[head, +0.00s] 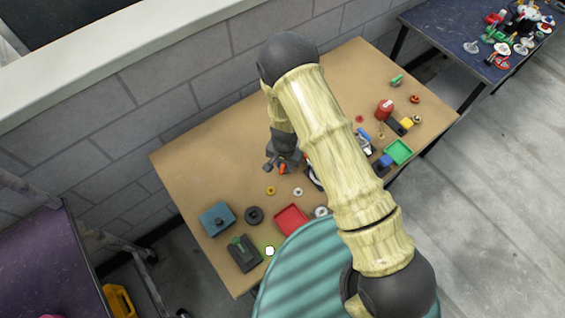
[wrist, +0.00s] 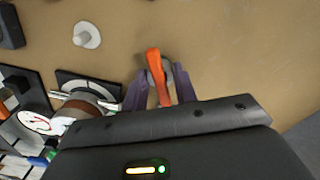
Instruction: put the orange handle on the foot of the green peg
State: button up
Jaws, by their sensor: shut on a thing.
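The orange handle (wrist: 154,72) is long and narrow and stands out between the fingers in the wrist view. My gripper (wrist: 158,86) is shut on it. A grey rounded piece shows behind the handle; I cannot tell whether it is joined to it. In the head view my gripper (head: 280,167) is over the left-middle of the table, partly hidden by my arm. A green peg (head: 238,243) stands on a dark block-like foot (head: 245,257) at the table's front left, apart from my gripper. Another small green piece (head: 397,80) lies at the far right.
Near the green peg are a blue-teal box (head: 217,219), a black ring (head: 254,215), a red tray (head: 291,219) and a white cube (head: 269,251). A green tray (head: 398,151) and a red can (head: 384,109) stand right. The table's back left is clear. A gauge (wrist: 36,122) shows in the wrist view.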

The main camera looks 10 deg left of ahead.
aim_at(284, 165)
jog(key=shift+f, duration=0.2)
dwell(0.3)
jog(key=o, duration=1.4)
jog(key=shift+o, duration=0.2)
jog(key=shift+r, duration=0.1)
jog(key=shift+w+r+p, duration=0.15)
jog(key=shift+r+p, duration=1.4)
jog(key=shift+r, duration=0.5)
jog(key=shift+s+r+p, duration=0.15)
jog(key=shift+r+p, duration=0.45)
jog(key=shift+r, duration=0.25)
jog(key=shift+s+r+p, duration=0.15)
jog(key=shift+r+p, duration=0.45)
jog(key=shift+r, duration=0.2)
jog(key=shift+w, duration=0.2)
